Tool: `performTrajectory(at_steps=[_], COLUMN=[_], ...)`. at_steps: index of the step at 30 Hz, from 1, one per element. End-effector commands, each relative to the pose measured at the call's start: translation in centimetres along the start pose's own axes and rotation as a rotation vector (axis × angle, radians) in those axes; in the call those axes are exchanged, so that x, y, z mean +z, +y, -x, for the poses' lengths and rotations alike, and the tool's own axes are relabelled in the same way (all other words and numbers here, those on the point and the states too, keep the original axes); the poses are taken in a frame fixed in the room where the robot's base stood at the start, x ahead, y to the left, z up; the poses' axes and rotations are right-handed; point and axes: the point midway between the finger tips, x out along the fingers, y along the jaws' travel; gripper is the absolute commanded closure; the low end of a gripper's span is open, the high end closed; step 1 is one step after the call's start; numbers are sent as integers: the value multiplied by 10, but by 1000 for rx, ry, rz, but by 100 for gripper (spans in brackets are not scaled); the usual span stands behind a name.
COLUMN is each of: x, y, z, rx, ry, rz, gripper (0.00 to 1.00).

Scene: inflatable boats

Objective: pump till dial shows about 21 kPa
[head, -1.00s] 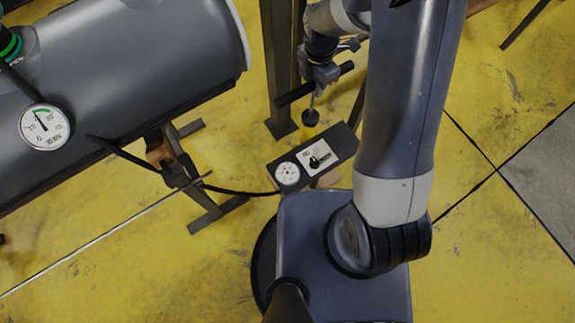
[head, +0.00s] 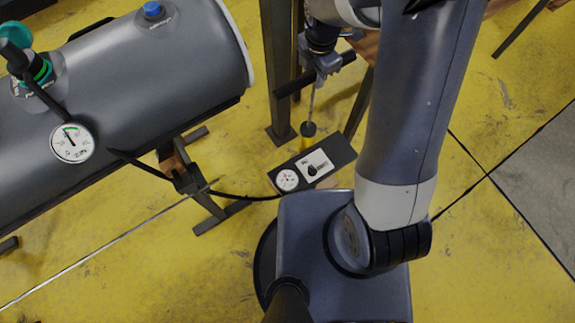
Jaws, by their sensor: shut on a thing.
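The grey inflatable tube (head: 170,75) lies across the left of the head view. A white round dial (head: 72,143) with a green band sits on it; its needle points up and slightly left, near the start of the green band, but the figures are too small to read. A hand pump with a yellow barrel and black cap (head: 308,129) stands on a dark base (head: 335,158). A smaller dial (head: 287,180) is on that base. My gripper (head: 318,78) is shut on the pump's black T-handle (head: 343,60), with the rod showing below it.
A teal-topped valve (head: 20,45) and a blue cap (head: 152,9) are on the tube. Dark metal posts (head: 278,90) stand beside the pump.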

Motion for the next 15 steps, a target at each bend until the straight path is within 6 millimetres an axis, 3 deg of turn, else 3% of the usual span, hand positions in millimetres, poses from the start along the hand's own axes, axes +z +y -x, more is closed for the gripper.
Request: performTrajectory(at_steps=[1, 15], x=[0, -2], y=[0, -4], z=[-20, -101], rx=[-2, -11], ry=[1, 5], rz=[0, -1], gripper=[100, 100])
